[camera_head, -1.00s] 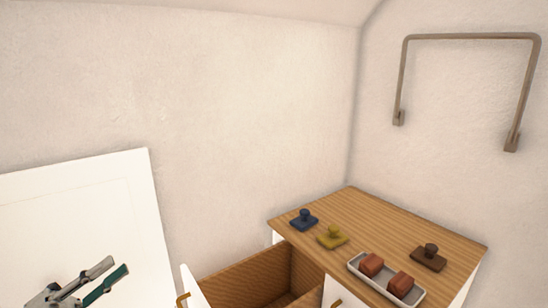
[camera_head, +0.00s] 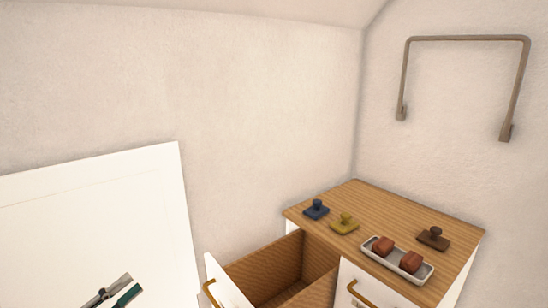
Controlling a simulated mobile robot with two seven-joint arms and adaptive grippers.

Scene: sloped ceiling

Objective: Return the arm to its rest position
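My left gripper (camera_head: 123,290) shows at the bottom left of the head view, in front of a white panel. Its two fingers, one grey and one dark green, lie apart with a narrow gap, and I see nothing between them. The rest of the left arm is below the picture edge. My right gripper and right arm are not in view.
A wooden-topped cabinet (camera_head: 380,213) stands in the corner. On it are a blue stamp (camera_head: 316,209), a yellow stamp (camera_head: 344,224), a brown stamp (camera_head: 433,239) and a tray (camera_head: 397,272) with two reddish blocks. A drawer (camera_head: 265,272) stands open. A white panel (camera_head: 90,215) is at left.

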